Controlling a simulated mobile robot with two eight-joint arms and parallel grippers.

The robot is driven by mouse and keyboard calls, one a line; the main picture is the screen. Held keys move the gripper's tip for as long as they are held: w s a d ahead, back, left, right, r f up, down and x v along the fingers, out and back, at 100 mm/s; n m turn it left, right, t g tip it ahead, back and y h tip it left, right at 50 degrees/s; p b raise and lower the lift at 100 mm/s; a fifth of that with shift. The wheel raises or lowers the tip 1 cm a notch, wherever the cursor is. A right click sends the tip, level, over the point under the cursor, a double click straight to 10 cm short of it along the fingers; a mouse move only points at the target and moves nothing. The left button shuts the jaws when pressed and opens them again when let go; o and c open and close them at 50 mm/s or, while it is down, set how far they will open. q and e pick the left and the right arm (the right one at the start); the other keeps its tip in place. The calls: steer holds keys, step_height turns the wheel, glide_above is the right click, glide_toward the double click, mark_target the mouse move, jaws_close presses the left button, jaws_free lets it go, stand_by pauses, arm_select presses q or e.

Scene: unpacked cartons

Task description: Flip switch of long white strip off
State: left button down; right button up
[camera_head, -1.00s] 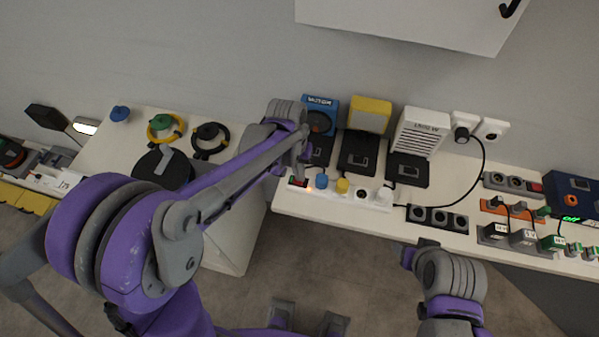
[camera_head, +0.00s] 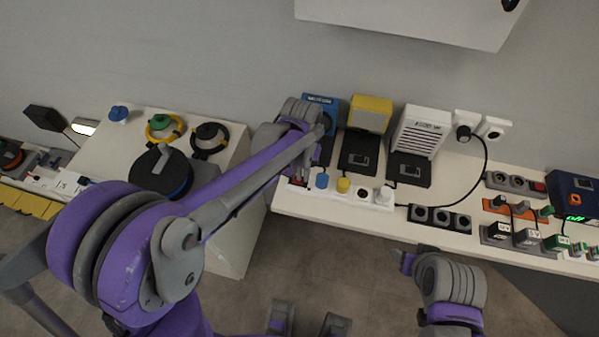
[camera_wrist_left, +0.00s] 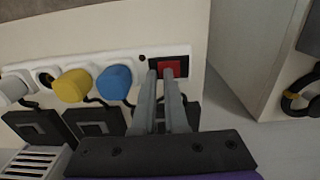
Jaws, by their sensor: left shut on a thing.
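The long white strip (camera_head: 335,193) lies along the front edge of the white table. It carries a blue plug (camera_head: 322,181), a yellow plug (camera_head: 343,185), an empty socket and a white plug. In the head view, my left arm hides much of that end. My right gripper (camera_head: 402,260) hangs in front of the table; its fingers are unclear.
Behind the strip stand a blue device (camera_head: 328,108), a yellow device (camera_head: 370,114) and a white heater-like device (camera_head: 422,132). A black strip (camera_head: 440,218) lies right of it. Another white table (camera_head: 238,148) with reels stands left, past a gap.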

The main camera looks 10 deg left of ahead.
arm_select(q)
steer(key=shift+s+d+f, duration=0.1)
steer(key=shift+s+f, duration=0.25)
steer(key=shift+f, duration=0.2)
arm_select(e)
steer(key=shift+s+f, duration=0.1)
steer(key=shift+f, duration=0.1)
arm_select(q)
steer(key=shift+a, duration=0.65)
arm_select(e)
steer(key=shift+d, duration=0.25)
arm_select(q)
steer(key=shift+w+a+r, duration=0.1)
steer(key=r+p, duration=0.2)
steer(key=r, duration=0.1)
steer(key=r+p, duration=0.1)
steer(key=r, duration=0.1)
steer(key=shift+w+r, duration=0.25)
steer(key=shift+w, duration=0.15)
step_height(320, 180, up, 9)
steer(key=d, duration=0.1)
steer(key=shift+s+r, duration=0.15)
steer(key=shift+r, duration=0.05)
arm_select(e)
steer(key=r, duration=0.4)
steer(key=shift+w+d+r, duration=0.15)
steer(key=shift+w, duration=0.2)
